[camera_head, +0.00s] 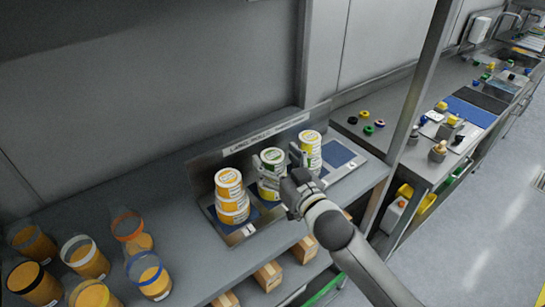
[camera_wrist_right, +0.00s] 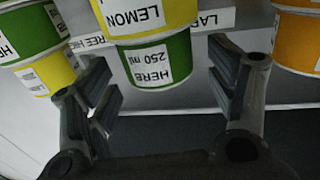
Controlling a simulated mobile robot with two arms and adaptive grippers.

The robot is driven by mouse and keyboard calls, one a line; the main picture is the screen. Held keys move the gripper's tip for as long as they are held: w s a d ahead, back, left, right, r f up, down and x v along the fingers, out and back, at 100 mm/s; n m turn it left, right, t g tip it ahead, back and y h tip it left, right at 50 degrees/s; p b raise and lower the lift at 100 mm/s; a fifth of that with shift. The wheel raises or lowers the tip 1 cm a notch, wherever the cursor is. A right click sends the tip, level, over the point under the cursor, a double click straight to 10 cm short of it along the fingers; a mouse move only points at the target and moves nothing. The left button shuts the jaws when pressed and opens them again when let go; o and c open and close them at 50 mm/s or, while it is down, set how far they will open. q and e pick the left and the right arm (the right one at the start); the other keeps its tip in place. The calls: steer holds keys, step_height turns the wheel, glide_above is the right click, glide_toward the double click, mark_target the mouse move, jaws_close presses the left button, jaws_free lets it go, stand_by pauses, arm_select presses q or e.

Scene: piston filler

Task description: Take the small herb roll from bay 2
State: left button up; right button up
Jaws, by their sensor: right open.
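The middle stack on the label rack has a roll marked HERB 250 ml in green and white (camera_wrist_right: 155,62). In the right wrist view it adjoins a yellow and white LEMON roll (camera_wrist_right: 150,14). In the head view the middle stack (camera_head: 270,158) is partly hidden by my right gripper (camera_head: 285,168). My right gripper is open in the right wrist view (camera_wrist_right: 162,75), with its fingers spread to either side of the herb roll. I cannot tell whether either finger touches it. My left gripper is not in view.
An orange and white stack (camera_head: 231,190) stands on the left and a yellow, green and white one (camera_head: 311,146) on the right, both close to my gripper. An empty blue pad (camera_head: 337,154) lies farther right. Several orange-filled containers (camera_head: 85,257) stand at lower left.

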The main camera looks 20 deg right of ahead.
steer(key=c, duration=1.2)
steer(key=shift+o, duration=0.2)
